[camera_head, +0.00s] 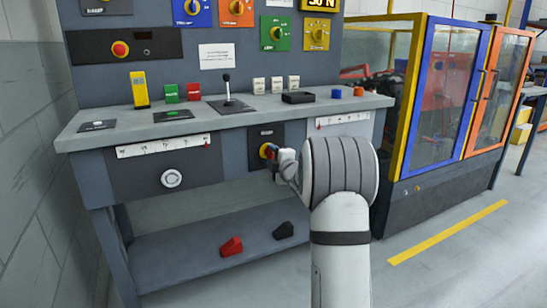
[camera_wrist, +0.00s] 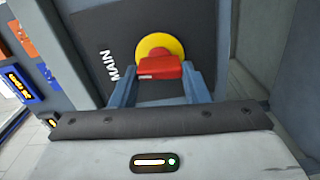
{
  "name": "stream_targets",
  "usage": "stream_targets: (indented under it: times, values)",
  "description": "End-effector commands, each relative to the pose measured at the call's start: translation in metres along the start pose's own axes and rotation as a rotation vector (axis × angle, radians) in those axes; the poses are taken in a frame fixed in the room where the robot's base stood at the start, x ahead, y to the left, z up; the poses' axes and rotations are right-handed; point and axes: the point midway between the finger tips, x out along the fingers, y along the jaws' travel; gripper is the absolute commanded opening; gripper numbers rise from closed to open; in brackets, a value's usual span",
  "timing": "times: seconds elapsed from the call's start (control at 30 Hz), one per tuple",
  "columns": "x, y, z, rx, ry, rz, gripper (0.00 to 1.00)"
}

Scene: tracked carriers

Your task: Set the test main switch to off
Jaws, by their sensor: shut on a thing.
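The main switch has a red handle (camera_wrist: 160,68) on a yellow disc (camera_wrist: 153,46), mounted on a dark panel (camera_wrist: 203,25) labelled MAIN in the wrist view. My gripper (camera_wrist: 161,82) has one finger on each side of the red handle and is shut on it. The handle lies roughly across the wrist picture; I see no on or off marks. In the head view, the yellow disc (camera_head: 264,151) shows on the bench front, with my gripper (camera_head: 273,153) at it and partly covering the switch.
A grey bench top (camera_head: 190,127) juts out above the switch panel. A lower shelf (camera_head: 190,262) holds a red part (camera_head: 231,246) and a black part (camera_head: 283,231). An upper panel carries another red knob (camera_head: 120,49). A glazed cabinet (camera_head: 440,100) stands at the right.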

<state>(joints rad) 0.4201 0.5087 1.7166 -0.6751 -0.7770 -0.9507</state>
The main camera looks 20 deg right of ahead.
Motion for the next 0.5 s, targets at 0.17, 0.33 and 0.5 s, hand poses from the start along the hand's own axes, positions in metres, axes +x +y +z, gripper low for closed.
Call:
stream_targets:
  times: [0.17, 0.33, 0.5]
  values:
    - [-0.0001, -0.0018, -0.0002, -0.065, 0.000, -0.002, 0.19]
    - [-0.0001, -0.0020, -0.0002, -0.095, 0.001, -0.002, 0.19]
    - [-0.0002, -0.0022, -0.0002, -0.102, 0.001, -0.002, 0.19]
